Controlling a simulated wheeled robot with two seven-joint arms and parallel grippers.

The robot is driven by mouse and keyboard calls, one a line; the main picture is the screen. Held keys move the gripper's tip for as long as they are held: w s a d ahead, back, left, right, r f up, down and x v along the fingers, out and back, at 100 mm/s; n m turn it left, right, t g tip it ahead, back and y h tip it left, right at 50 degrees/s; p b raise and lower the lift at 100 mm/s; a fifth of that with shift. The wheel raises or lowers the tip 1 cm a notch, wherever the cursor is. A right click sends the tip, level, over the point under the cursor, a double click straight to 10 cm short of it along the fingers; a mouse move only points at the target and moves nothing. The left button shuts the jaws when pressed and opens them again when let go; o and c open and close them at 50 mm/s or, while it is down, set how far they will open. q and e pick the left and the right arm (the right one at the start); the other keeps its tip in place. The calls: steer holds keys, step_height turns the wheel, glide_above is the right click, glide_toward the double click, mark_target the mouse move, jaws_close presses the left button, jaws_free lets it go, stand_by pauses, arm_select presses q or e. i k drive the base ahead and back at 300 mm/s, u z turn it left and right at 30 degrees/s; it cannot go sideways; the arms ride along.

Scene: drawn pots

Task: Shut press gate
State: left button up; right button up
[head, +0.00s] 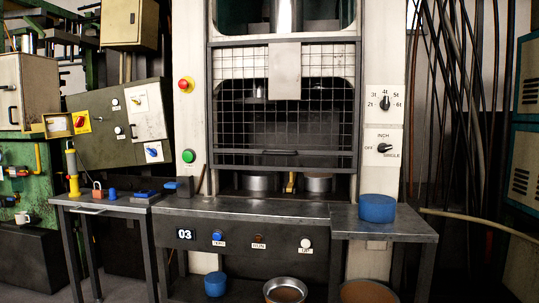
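The press gate (285,167) is a dark framed wire-mesh panel on the front of the pale press (383,170). A horizontal handle bar (280,152) runs along its lower part. The gate's bottom edge hangs above the bench, leaving an open gap below it. In that gap stand two metal pots (262,183) and (319,184), with a yellow piece (291,182) between them. A pale plate (286,72) covers the gate's upper middle. Neither of my grippers shows in the head view.
A grey bench (250,206) runs before the press. A blue round pot (377,208) sits on its right part. Small items and a yellow tool (73,172) stand at the left. A red button (185,85) and green button (188,156) are left of the gate. The bench's middle is clear.

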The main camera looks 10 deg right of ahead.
mark_target(354, 170)
steer(key=u, duration=0.75)
steer(key=i, duration=1.85)
steer(key=z, duration=0.45)
